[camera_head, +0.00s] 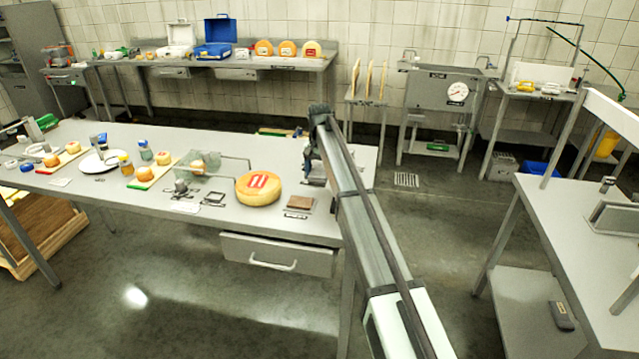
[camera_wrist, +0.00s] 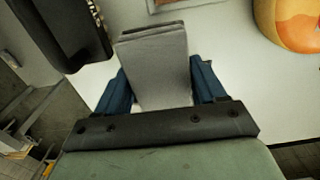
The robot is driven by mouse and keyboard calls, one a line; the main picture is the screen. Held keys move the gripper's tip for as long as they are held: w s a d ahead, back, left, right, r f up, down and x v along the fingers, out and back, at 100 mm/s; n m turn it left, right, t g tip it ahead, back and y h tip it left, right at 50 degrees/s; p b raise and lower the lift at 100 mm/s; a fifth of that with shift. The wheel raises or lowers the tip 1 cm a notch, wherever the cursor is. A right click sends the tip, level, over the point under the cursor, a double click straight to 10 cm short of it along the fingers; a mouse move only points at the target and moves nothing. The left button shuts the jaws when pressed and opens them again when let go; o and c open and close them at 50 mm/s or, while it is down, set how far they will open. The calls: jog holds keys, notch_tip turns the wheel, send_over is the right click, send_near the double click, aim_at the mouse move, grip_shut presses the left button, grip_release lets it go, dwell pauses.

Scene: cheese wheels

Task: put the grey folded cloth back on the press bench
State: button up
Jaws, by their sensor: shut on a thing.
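The grey folded cloth (camera_wrist: 158,65) is between the two blue fingers of my gripper (camera_wrist: 162,88) in the wrist view. My gripper is shut on it, and the folded layers show at its far edge. In the head view my gripper (camera_head: 309,165) is at the right end of the long grey bench (camera_head: 110,190), low over the top. There the cloth is mostly hidden by my arm. I cannot tell whether the cloth touches the bench top. No bench is labelled clearly enough to name it the press bench.
A cheese wheel with a red label (camera_head: 258,188) and a brown block (camera_head: 299,202) stand left of my gripper. A black object (camera_wrist: 65,30) is close at the wrist view's upper left. Another bench (camera_head: 570,215) stands at the right, across a floor gap.

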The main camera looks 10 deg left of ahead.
aim_at(320, 192)
jog(key=shift+f, duration=2.15)
jog(key=shift+f, duration=0.55)
jog(key=o, duration=1)
notch_tip(320, 192, up, 13)
jog(key=shift+r, duration=0.1)
